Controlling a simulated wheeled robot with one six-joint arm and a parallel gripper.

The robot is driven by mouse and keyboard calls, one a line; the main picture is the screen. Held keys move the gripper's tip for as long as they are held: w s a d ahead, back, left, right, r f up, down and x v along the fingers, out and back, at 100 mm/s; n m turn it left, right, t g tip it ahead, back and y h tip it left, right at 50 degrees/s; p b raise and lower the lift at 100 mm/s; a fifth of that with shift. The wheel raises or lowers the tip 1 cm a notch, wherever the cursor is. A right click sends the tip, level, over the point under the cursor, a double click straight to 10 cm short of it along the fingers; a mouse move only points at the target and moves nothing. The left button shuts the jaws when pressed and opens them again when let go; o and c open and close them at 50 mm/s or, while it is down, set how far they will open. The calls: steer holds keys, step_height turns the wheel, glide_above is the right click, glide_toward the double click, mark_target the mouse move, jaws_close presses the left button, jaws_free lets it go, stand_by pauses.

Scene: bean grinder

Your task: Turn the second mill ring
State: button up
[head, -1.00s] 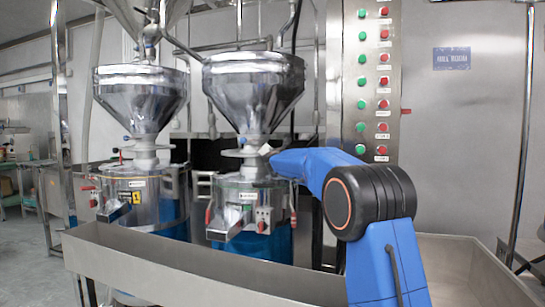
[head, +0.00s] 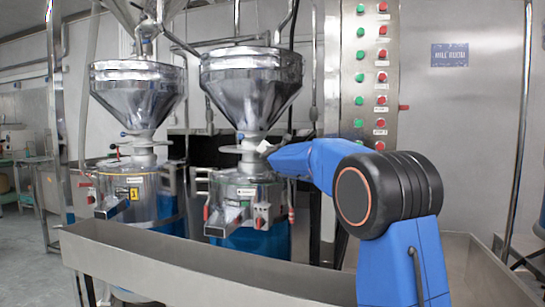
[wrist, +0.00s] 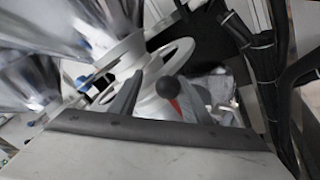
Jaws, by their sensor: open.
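The second mill (head: 245,190) stands right of the other mill, under a shiny steel hopper (head: 252,85). Its pale ring (head: 240,149) sits at the hopper's neck. My gripper (head: 264,147) is at the ring's right side in the head view, small and partly hidden by my blue arm. In the wrist view, the white spoked ring (wrist: 172,62) lies just ahead of my gripper (wrist: 160,80). Its two grey fingers are apart, with a black ball knob (wrist: 166,87) showing between them. I cannot tell whether the fingers touch the ring or knob.
The first mill (head: 128,190) stands to the left with its own hopper (head: 138,95). A steel trough (head: 200,268) runs across the front. A panel of green and red buttons (head: 371,80) stands behind my arm. Dark pipes (wrist: 265,60) are at right in the wrist view.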

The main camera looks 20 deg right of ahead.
steer(key=v, duration=1.2)
steer(key=shift+a, duration=0.1)
steer(key=shift+c, duration=0.5)
